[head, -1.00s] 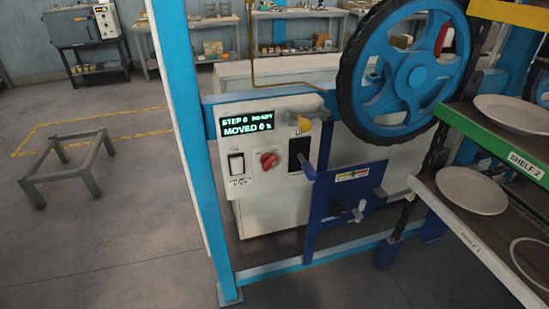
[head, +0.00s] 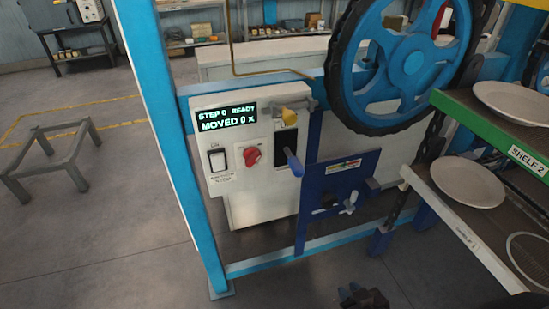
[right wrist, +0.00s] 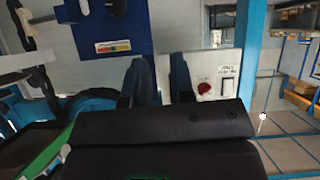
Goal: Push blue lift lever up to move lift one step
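The blue lift lever (head: 293,162) sticks out of a dark slot on the right side of the white control box (head: 233,188). The box display (head: 228,117) reads "STEP 0 READY" and "MOVED 0" followed by an unclear sign. My right gripper (head: 362,298) shows as a dark shape at the bottom edge of the head view, below and right of the lever and apart from it. In the right wrist view its two fingers (right wrist: 157,80) stand apart with nothing clearly between them. I cannot make out the lever there. My left gripper is not in view.
A red knob (head: 252,157), a white switch (head: 217,160) and a yellow knob (head: 289,117) are on the box. A blue panel (head: 335,190) stands right of the lever, below a large blue wheel (head: 408,62). Shelves with plates (head: 467,183) are at right.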

